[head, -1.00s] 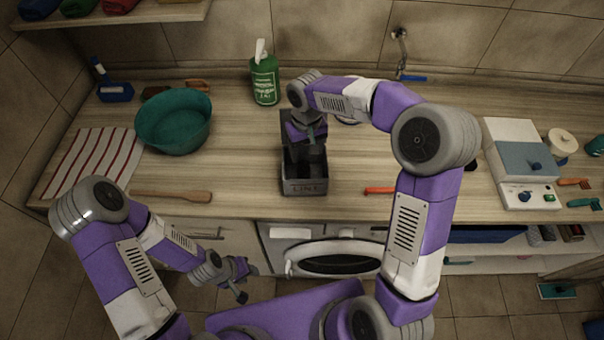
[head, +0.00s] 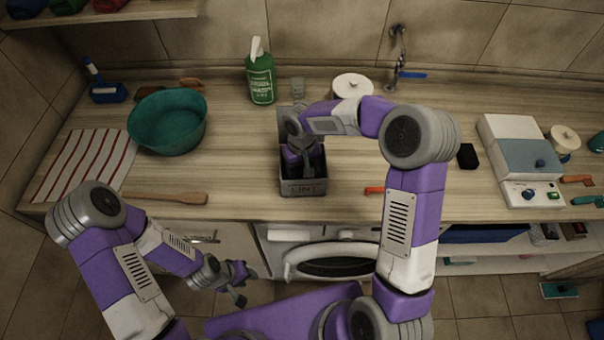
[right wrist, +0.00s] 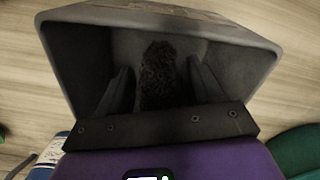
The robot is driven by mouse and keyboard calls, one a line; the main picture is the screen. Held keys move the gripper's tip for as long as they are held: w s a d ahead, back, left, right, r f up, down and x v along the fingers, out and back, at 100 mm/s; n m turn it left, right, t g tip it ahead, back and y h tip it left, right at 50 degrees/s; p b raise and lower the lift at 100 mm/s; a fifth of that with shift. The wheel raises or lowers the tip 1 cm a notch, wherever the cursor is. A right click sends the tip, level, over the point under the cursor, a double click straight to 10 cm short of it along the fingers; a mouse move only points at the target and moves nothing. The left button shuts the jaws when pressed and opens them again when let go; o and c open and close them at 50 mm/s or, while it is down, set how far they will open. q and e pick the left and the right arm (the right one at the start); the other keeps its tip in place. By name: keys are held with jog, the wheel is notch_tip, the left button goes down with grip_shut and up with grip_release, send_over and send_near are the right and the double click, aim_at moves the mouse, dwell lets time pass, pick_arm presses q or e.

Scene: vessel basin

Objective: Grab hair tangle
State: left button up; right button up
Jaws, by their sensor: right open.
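The hair tangle (right wrist: 159,75) is a dark fuzzy clump inside the grey lint bin. The bin (head: 304,187), lettered "LINT" on its front, stands near the counter's front edge; its rim (right wrist: 262,45) frames the right wrist view. My right gripper (right wrist: 158,88) is open inside the bin, one finger on each side of the tangle, with a gap to each visible. In the head view my right gripper and wrist cover the bin's inside and hide the tangle. My left gripper (head: 240,282) hangs low in front of the cabinets, away from the bin; its fingers are too small to judge.
A green bottle (head: 260,80) and a white lidded jar (head: 352,88) stand behind the bin. A teal basin (head: 168,122) and a wooden spatula (head: 165,198) are to the left. A red-handled tool (head: 374,190) lies just right of the bin.

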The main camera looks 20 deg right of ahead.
jog(key=shift+c, duration=0.3)
jog(key=c, duration=1.1)
jog(key=shift+o, duration=0.2)
